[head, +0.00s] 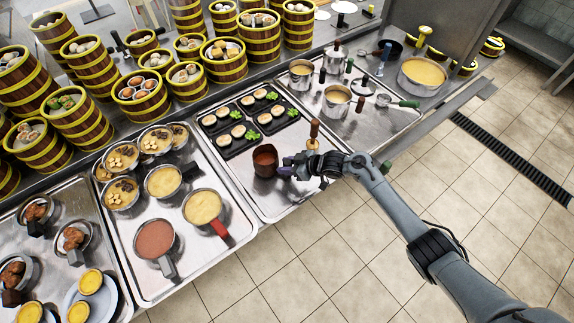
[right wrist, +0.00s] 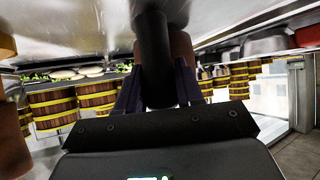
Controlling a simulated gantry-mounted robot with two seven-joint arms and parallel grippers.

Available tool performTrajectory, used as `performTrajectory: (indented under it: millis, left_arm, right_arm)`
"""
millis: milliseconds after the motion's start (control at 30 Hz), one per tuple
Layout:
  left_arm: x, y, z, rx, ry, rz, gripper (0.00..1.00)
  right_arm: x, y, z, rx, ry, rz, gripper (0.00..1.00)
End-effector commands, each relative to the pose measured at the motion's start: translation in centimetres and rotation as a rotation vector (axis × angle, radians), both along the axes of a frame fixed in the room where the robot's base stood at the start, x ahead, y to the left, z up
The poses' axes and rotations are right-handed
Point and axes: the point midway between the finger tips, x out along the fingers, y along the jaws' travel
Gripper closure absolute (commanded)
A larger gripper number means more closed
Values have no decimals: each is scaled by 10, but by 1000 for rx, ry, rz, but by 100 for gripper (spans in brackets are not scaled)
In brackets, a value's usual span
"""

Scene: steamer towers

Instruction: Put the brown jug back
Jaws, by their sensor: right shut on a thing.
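The brown jug (head: 265,160) is upright at the front part of the middle metal tray (head: 240,178), with dark brown inside. I cannot tell whether its base touches the tray. My right gripper (head: 289,171) reaches in from the right and is shut on the jug's dark handle. In the right wrist view the dark handle (right wrist: 155,60) stands between the purple fingers, with part of the brown jug (right wrist: 181,47) behind it. My left gripper is not in view.
A tool with a wooden handle (head: 314,130) stands close behind my right gripper. Black plates of buns and greens (head: 238,132) lie behind the jug. Filled pans (head: 201,207) stand on the left tray, pots (head: 337,99) on the right one. Steamer towers (head: 75,118) line the back.

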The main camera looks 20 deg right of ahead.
Motion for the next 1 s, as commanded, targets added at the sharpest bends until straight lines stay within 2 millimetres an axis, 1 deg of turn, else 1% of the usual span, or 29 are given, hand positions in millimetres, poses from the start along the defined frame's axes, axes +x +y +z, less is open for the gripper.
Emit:
performTrajectory:
  millis: [600, 633, 800, 833, 1000]
  left_arm:
    - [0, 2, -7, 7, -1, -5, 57]
    - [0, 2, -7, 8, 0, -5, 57]
    - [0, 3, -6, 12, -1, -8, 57]
    - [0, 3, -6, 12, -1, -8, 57]
    - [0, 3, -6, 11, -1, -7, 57]
  right_arm:
    - [1, 1, -7, 2, -5, 0, 100]
    - [1, 0, -7, 2, -5, 0, 62]
    - [1, 0, -7, 1, -3, 0, 36]
    - [1, 0, -7, 1, -3, 0, 34]
    - [0, 0, -8, 1, -1, 0, 34]
